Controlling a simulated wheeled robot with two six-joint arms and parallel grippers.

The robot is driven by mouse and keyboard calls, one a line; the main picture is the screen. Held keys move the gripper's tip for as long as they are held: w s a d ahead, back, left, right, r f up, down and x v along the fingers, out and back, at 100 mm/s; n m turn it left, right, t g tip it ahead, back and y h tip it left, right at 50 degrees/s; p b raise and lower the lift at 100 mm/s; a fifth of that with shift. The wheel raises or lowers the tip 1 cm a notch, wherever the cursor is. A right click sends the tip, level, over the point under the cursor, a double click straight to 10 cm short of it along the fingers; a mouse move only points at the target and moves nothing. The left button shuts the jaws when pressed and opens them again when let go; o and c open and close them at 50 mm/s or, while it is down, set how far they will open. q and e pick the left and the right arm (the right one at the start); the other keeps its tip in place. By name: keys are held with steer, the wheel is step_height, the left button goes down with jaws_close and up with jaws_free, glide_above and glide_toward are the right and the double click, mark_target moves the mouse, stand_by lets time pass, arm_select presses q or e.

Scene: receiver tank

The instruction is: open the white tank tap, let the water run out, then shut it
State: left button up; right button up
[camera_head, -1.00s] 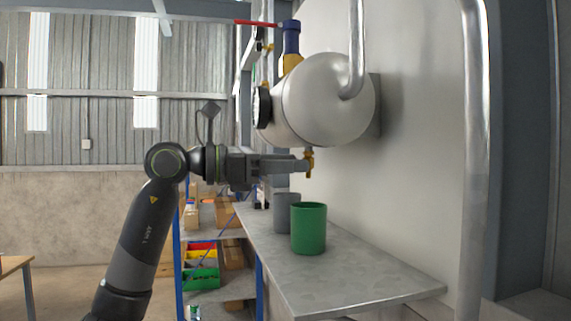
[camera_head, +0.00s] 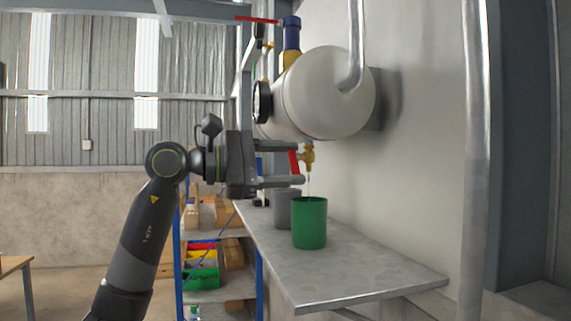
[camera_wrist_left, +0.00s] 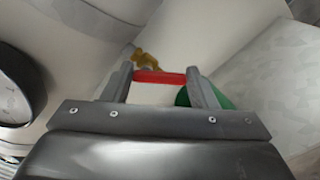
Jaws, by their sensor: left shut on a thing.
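The white tank (camera_head: 325,95) is fixed to the wall. A small brass tap (camera_head: 308,153) hangs under it, with a red lever (camera_head: 293,162). A thin stream of water (camera_head: 309,185) falls from the tap towards the green cup (camera_head: 309,224), which stands upright below it. My left gripper (camera_head: 297,167) is shut on the red lever, one finger above the other in the head view. In the left wrist view the red lever (camera_wrist_left: 160,77) spans between the two fingers, with the brass tap (camera_wrist_left: 147,58) just beyond and the green cup (camera_wrist_left: 188,97) partly hidden. My right gripper is not in view.
A grey cup (camera_head: 285,208) stands behind the green cup on the metal shelf (camera_head: 375,275). A vertical metal pipe (camera_head: 476,180) stands at the right. Another red lever (camera_head: 256,20) sits above the tank. The shelf's front is clear.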

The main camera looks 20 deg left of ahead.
arm_select(q)
steer(key=shift+m, duration=0.6)
steer(key=o, duration=1)
steer(key=shift+a+f, duration=0.1)
steer(key=shift+a, duration=0.05)
steer(key=shift+s+a+b, duration=0.2)
steer(key=shift+a+b, duration=0.1)
steer(key=shift+b, duration=0.05)
steer(key=shift+b+v, duration=3)
steer(key=shift+v, duration=5.3)
steer(key=shift+d, duration=0.1)
